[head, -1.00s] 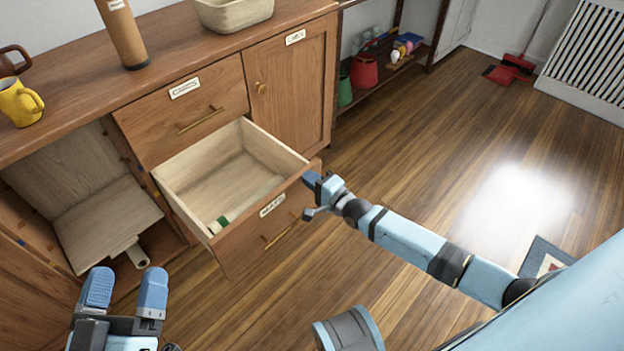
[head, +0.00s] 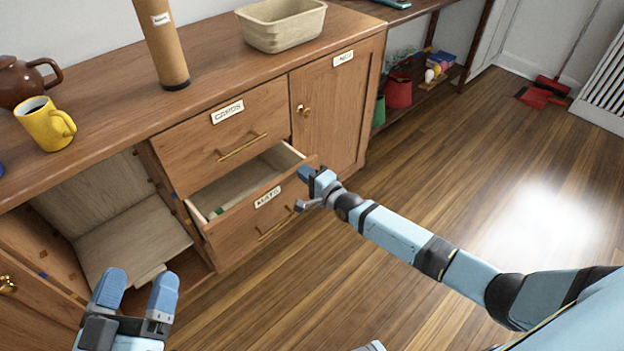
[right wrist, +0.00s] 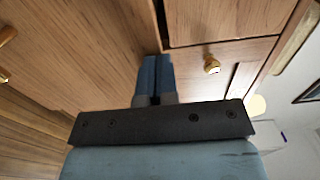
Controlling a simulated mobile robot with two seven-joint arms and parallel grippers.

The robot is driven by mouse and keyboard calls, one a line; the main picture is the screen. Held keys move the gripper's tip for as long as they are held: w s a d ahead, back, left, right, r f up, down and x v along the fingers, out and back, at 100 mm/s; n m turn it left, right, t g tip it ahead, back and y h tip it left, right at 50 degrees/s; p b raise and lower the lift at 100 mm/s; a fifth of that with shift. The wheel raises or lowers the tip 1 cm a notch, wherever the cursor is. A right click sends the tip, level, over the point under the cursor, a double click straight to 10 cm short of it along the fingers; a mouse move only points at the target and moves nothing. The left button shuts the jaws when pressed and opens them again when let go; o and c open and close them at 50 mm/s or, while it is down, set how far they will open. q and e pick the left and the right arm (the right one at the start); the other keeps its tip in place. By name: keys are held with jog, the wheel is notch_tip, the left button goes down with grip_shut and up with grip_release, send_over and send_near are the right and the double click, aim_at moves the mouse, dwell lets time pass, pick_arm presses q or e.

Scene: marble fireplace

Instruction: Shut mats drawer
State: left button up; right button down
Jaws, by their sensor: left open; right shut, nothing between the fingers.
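The mats drawer (head: 249,218) is the lower drawer of the wooden cabinet and stands partly open. It has a white label and a brass handle (head: 276,225). A small green and white item (head: 216,213) lies inside it. My right gripper (head: 305,176) is at the right end of the drawer front, close to its top edge; I cannot tell whether it touches. In the right wrist view its blue fingers (right wrist: 155,75) are together with nothing between them. My left gripper (head: 137,290) is open and empty, in front of the open left compartment.
Above is a shut drawer (head: 225,130); to the right is a shut cupboard door (head: 335,125). The top holds a yellow mug (head: 45,124), brown teapot (head: 28,84), cardboard tube (head: 160,45) and beige basket (head: 282,28).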

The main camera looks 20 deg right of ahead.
aim_at(296, 166)
jog(key=b+x, duration=0.2)
jog(key=x, duration=0.4)
jog(key=shift+w+f+b, duration=0.1)
jog(key=shift+b, duration=0.2)
pick_arm(q)
jog(key=shift+w+d+f+m+g+b, duration=0.15)
jog(key=shift+f+g, duration=0.4)
jog(key=shift+f, duration=0.85)
jog(key=shift+w+d+f+m+g+b, duration=0.15)
jog(key=shift+f+g, duration=0.4)
jog(key=shift+f, duration=0.8)
pick_arm(e)
jog(key=shift+x, duration=0.9)
pick_arm(q)
jog(key=shift+a+r, duration=0.1)
